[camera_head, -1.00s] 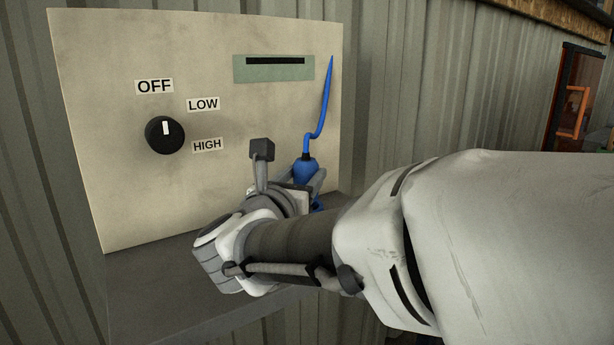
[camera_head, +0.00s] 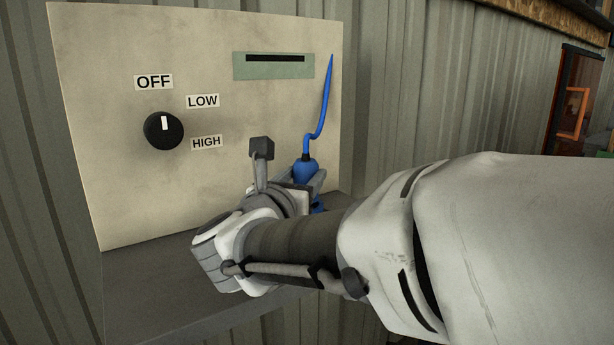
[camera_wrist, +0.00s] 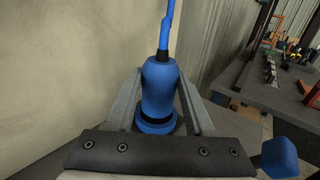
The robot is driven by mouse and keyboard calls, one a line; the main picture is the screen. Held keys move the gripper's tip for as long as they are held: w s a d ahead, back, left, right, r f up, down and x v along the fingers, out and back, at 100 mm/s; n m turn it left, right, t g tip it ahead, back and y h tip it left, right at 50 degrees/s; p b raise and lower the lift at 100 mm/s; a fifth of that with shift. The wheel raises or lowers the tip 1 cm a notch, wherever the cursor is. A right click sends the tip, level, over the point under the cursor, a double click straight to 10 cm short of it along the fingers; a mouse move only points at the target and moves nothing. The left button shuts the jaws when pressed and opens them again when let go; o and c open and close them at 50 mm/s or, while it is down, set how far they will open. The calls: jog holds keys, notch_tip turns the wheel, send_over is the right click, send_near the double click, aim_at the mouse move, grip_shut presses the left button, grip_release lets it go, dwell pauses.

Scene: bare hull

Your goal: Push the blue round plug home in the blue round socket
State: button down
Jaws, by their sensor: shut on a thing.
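The blue plug (camera_head: 306,169) stands roughly upright at the right side of the panel, with a blue cord rising from its top. My gripper (camera_head: 304,182) is shut on it, one finger on each side. The plug (camera_wrist: 160,88) is in the middle of the wrist view between both fingers. A dark band and a wider blue round part (camera_wrist: 155,128) show below its body. I cannot tell whether that part is the socket or the plug's own rim. The seating depth is hidden by the gripper.
A beige panel (camera_head: 110,120) carries a black knob (camera_head: 163,131) and a green slotted plate (camera_head: 273,65). A grey ledge (camera_head: 150,285) runs below. A blue angular piece (camera_wrist: 280,158) shows at the wrist view's lower right. A dark bench (camera_wrist: 285,85) with objects stands behind.

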jog(key=shift+f+b, duration=0.85)
jog(key=shift+f, duration=0.15)
jog(key=shift+c, duration=1)
grip_release()
jog(key=shift+s, duration=0.1)
jog(key=p+v, duration=0.1)
jog(key=v, duration=1.1)
jog(key=shift+p, duration=0.35)
